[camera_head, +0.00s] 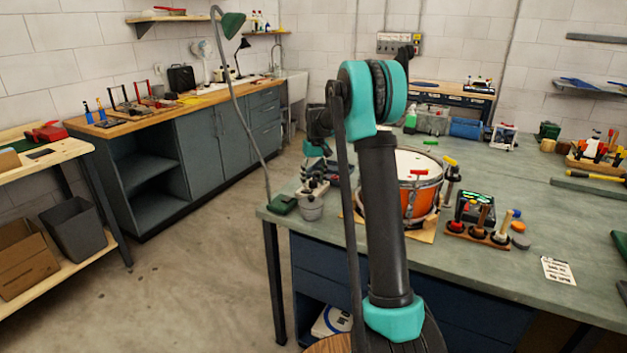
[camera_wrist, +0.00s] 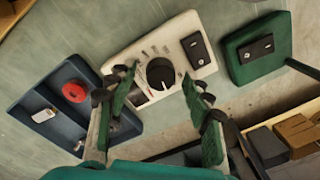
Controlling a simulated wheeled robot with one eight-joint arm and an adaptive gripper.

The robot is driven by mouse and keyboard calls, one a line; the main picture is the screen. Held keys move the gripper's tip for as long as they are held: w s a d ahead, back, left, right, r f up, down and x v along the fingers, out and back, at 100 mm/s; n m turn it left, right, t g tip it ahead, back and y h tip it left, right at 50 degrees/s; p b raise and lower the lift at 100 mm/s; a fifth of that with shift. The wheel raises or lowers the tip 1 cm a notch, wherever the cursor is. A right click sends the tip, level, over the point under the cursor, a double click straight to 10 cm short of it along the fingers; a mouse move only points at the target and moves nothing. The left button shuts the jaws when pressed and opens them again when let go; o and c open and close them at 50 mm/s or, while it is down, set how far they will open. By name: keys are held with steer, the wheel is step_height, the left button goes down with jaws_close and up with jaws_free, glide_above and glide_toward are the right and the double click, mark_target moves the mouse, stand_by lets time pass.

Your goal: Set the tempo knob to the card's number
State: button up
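In the wrist view, a cream box (camera_wrist: 128,58) carries a round black knob (camera_wrist: 160,74) with small markings around it. I cannot read the markings or the knob's setting. A black part also sits on the box's right end. My gripper (camera_wrist: 158,80) is open, with one green-padded finger on each side of the knob. I cannot tell whether either finger touches it. The left finger hides part of the box. In the head view, a white card (camera_head: 558,270) with dark print lies on the bench at the right; its number is too small to read.
In the wrist view, a blue tray-like unit (camera_wrist: 75,75) with a red round part is at left, and a green box (camera_wrist: 270,62) is at right. In the head view, an orange drum (camera_head: 390,197) and a wooden rack (camera_head: 478,235) stand on the green bench (camera_head: 470,268).

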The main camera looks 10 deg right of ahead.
mark_target(315, 181)
steer(key=shift+r, duration=0.1)
step_height(315, 181, up, 12)
steer(key=shift+d, duration=0.3)
stand_by(0.4)
steer(key=s+d+f+t, duration=0.1)
steer(key=s+f, duration=0.5)
steer(key=s, duration=0.8)
steer(key=s+d+f+m+t, duration=0.1)
steer(key=s+f+t, duration=0.1)
steer(key=s+f, duration=0.5)
steer(key=s+d+f+m+t, duration=0.1)
steer(key=s+f, duration=0.5)
steer(key=s, duration=1.4)
steer(key=shift+s+f+h, duration=0.3)
steer(key=shift+s+f, duration=0.05)
steer(key=shift+f, duration=0.05)
